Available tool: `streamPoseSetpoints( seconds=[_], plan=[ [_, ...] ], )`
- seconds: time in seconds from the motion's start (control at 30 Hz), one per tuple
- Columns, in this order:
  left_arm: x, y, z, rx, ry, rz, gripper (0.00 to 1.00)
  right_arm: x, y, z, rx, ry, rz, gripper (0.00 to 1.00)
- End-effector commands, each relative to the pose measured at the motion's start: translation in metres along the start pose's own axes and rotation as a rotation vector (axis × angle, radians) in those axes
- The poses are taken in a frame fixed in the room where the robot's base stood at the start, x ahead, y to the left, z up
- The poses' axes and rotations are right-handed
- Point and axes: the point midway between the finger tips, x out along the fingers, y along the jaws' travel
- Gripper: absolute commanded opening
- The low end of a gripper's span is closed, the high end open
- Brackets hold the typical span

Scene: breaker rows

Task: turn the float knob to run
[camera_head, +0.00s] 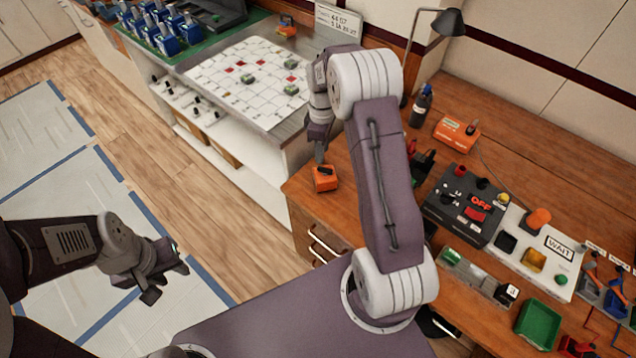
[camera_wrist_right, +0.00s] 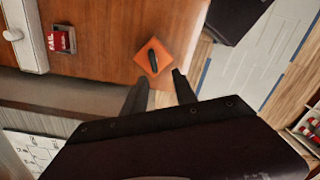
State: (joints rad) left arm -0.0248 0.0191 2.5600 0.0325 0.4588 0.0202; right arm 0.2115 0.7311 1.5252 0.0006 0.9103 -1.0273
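A small orange box with a black knob (camera_head: 325,178) sits near the left edge of the wooden desk; I take it to be the float knob, though no label on it can be read. In the right wrist view the orange plate (camera_wrist_right: 154,57) lies just beyond my fingertips, its black lever roughly upright in the picture. My right gripper (camera_head: 320,150) is above the box, pointing down; in the wrist view its two fingers (camera_wrist_right: 160,80) are apart with nothing between them. My left gripper (camera_head: 167,273) hangs over the floor, fingers apart and empty.
A dark panel (camera_head: 463,207) marked OFF and a white WAIT panel (camera_head: 531,250) stand right of my arm. A green tray (camera_head: 539,322), an orange box (camera_head: 456,133), a bottle (camera_head: 421,106) and a lamp (camera_head: 447,22) are on the desk. A gridded board (camera_head: 240,75) lies at the back left.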

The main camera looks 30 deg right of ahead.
Motion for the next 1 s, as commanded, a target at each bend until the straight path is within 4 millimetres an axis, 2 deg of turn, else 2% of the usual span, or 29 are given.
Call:
streamPoseSetpoints(
  seconds=[0.1, 0.3, 0.37, 0.7, 0.83, 1.0],
  plan=[
    [0.01, 0.0, 0.001, 0.0, 0.0, 0.0, 0.36, -0.002, 0.01, 0.009, 0.031, 0.013, 0.022, 0.34],
    [0.009, 0.0, 0.001, 0.0, 0.001, 0.0, 0.36, 0.001, 0.012, 0.012, 0.038, 0.013, 0.021, 0.34],
    [0.009, 0.0, 0.001, 0.0, 0.001, 0.0, 0.36, 0.008, 0.011, 0.012, 0.038, 0.011, 0.018, 0.34],
    [0.006, 0.0, 0.001, 0.0, 0.0, 0.0, 0.36, 0.074, 0.013, 0.011, 0.038, 0.012, 0.019, 0.34],
    [0.005, 0.0, 0.001, 0.0, 0.0, 0.0, 0.36, 0.086, 0.013, 0.011, 0.038, 0.013, 0.021, 0.34],
    [0.005, 0.0, 0.001, 0.0, 0.0, 0.0, 0.36, 0.088, 0.013, 0.011, 0.038, 0.013, 0.021, 0.34]
  ],
)
